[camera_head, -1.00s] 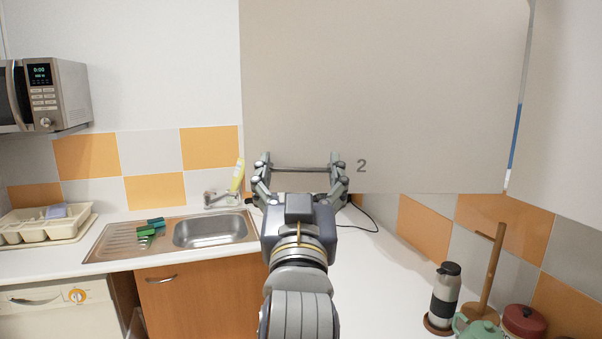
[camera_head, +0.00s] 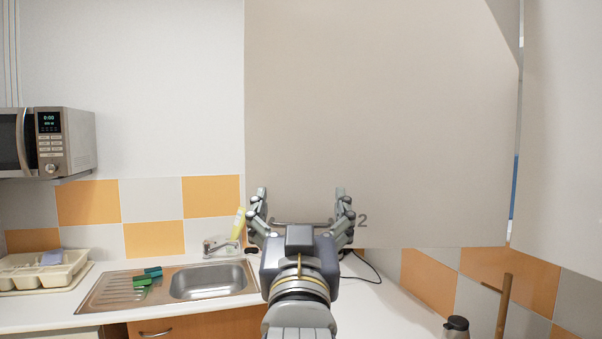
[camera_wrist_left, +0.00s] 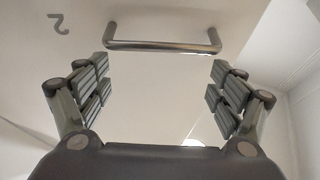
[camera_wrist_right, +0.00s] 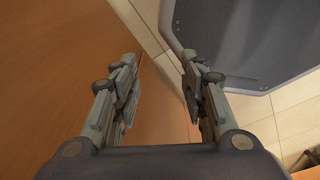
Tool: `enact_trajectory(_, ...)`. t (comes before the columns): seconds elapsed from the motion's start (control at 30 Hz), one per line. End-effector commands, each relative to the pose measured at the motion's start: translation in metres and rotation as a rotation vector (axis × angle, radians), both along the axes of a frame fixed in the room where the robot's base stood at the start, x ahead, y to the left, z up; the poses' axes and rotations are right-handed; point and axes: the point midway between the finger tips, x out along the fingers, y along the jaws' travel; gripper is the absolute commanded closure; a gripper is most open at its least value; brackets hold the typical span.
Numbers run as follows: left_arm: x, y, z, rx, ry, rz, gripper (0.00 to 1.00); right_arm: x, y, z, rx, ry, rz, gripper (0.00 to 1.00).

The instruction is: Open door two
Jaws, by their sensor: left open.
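Door two (camera_head: 390,120) is a large pale cabinet door, marked "2" near its lower edge. Its right edge stands away from the neighbouring pale panel, with a gap between them. A metal bar handle (camera_head: 303,222) runs level along its lower part, left of the number. My left gripper (camera_head: 301,200) is open, its fingers spread about the handle's ends in the head view. In the left wrist view the handle (camera_wrist_left: 163,46) lies beyond the open fingertips, and nothing is between them. My right gripper (camera_wrist_right: 160,88) is open and empty, seen only in its wrist view.
A microwave (camera_head: 48,143) hangs at the left. Below are a sink (camera_head: 210,281), a cutlery tray (camera_head: 42,272) and a yellow bottle (camera_head: 238,224). A flask (camera_head: 456,328) and wooden stand (camera_head: 503,308) are at the lower right. The counter's middle is mostly clear.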

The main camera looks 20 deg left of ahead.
Motion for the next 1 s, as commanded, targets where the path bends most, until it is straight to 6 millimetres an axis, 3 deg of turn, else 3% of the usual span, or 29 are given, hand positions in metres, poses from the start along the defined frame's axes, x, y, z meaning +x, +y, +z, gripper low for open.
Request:
enact_trajectory(0.2, -0.001, -0.001, 0.039, -0.001, -0.005, -0.001, 0.14, 0.0, 0.001, 0.0, 0.001, 0.0, 0.0, 0.6)
enact_trajectory(0.4, -0.001, -0.001, 0.062, 0.0, -0.005, 0.0, 0.14, -0.001, 0.001, 0.0, 0.002, 0.0, 0.0, 0.6)
enact_trajectory(0.83, -0.001, -0.001, 0.07, 0.001, -0.002, 0.0, 0.14, -0.001, 0.002, 0.0, 0.002, 0.0, 0.0, 0.6)
enact_trajectory(1.0, 0.007, 0.0, 0.055, 0.003, 0.031, -0.007, 0.5, 0.0, 0.002, 0.0, 0.002, 0.0, 0.0, 0.6)
